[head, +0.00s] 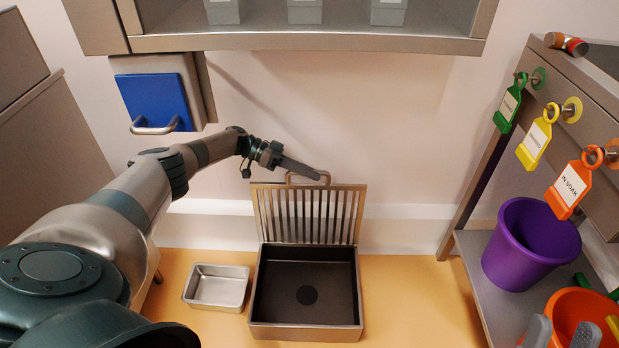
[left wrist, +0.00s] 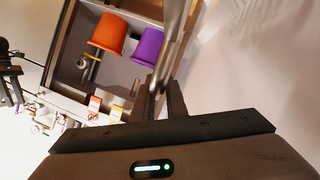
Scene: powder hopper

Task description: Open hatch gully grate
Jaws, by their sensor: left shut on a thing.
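The slatted metal gully grate (head: 308,212) stands raised, nearly upright, along the back edge of the gully in the head view. The square gully box (head: 306,328) below it is uncovered, with a dark basin and a round dark spot inside. My left gripper (head: 318,177) is at the loop handle (head: 291,180) on the grate's top edge, shut on it. In the left wrist view, my left gripper's fingers (left wrist: 166,98) are dark and close together, and the grip itself is hard to make out. My right gripper is not in view.
A small metal tray (head: 217,287) sits left of the gully. At right, a rack holds a purple bucket (head: 530,243), an orange bucket (head: 578,309) and hanging tags (head: 569,188). A metal shelf (head: 310,43) overhangs the wall. The floor right of the gully is clear.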

